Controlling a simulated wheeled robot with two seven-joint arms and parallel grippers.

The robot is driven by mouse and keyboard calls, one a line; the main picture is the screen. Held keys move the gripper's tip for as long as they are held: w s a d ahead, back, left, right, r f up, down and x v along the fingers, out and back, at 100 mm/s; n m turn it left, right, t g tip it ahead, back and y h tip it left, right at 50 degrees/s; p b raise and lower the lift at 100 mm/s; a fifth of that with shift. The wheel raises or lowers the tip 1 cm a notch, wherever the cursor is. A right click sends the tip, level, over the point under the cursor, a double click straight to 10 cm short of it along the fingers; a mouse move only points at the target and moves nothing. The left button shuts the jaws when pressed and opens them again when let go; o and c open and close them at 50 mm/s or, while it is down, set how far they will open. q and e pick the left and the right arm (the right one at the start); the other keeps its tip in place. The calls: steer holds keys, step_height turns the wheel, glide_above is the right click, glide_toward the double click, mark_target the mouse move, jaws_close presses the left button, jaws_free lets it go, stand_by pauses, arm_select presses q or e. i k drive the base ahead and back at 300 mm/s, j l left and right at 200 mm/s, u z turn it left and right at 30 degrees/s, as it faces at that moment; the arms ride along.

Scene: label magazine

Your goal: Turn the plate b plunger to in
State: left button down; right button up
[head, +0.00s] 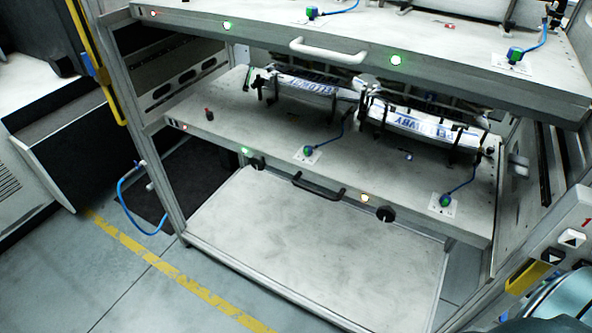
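The rack's middle plate (235,125) is a grey shelf with a dark handle (305,186) on its front edge. A black round knob (257,163) sits at the front edge left of the handle, and another black knob (386,214) sits to the right. A small red-topped black peg (209,113) stands near the plate's left end. I cannot tell which of these is the plate b plunger, nor whether it is in or out. Neither of my grippers is in view.
An upper plate (250,14) with a white handle (327,52) overhangs the middle one. Label stacks (310,84) and blue-cabled sensors (308,151) occupy the middle plate. A pale lower panel (300,235) is bare. Floor (110,275) is open at left.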

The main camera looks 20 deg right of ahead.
mark_target(210, 116)
steer(key=i+j, duration=0.1)
steer(key=j, duration=0.25)
steer(key=i+j, duration=0.1)
steer(key=j, duration=0.6)
steer(key=z, duration=1.6)
steer(key=i+j, duration=0.05)
steer(key=j, duration=0.05)
